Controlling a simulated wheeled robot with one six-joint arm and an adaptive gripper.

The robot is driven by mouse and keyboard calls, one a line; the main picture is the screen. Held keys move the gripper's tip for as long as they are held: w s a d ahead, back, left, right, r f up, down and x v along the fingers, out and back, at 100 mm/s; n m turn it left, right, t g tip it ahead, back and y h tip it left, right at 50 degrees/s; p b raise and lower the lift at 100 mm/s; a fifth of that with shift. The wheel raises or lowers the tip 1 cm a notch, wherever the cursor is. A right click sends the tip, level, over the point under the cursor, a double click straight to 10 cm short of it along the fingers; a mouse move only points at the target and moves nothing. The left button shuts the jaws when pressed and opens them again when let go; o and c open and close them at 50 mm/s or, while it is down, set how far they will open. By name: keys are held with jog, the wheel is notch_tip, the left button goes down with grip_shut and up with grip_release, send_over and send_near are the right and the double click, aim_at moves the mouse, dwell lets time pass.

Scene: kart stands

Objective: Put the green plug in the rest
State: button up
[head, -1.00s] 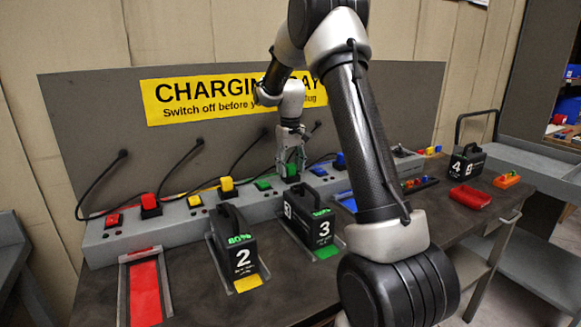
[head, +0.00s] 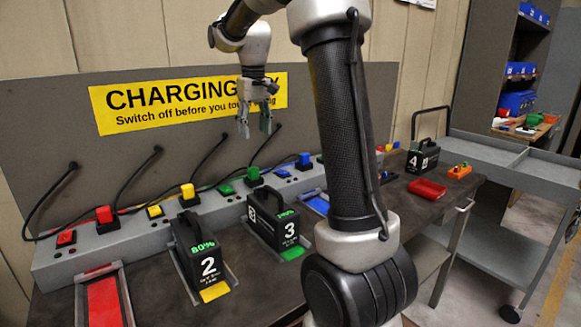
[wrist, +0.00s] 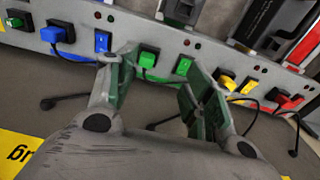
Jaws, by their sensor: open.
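The green plug (head: 254,173) sits upright on a black base on the grey charging strip, between the yellow and blue plugs. I cannot tell which part is the rest.
The red plug (head: 105,214), yellow plug (head: 188,191) and blue plug (head: 303,160) stand along the strip. Battery 2 (head: 203,255) and battery 3 (head: 272,219) stand in front. A red tray (head: 427,189) lies right. Air around my gripper is clear.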

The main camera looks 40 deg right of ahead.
jog(key=s+a+r+t, duration=0.1)
jog(key=s+a, duration=0.1)
jog(key=s, duration=0.7)
jog(key=s+a+r+t, duration=0.1)
jog(key=s+a+r, duration=0.1)
jog(key=s, duration=0.7)
jog(key=s+a+f+t, duration=0.1)
jog(key=s+f, duration=0.5)
jog(key=s, duration=0.6)
jog(key=shift+f+t, duration=0.2)
jog(key=shift+t, duration=0.1)
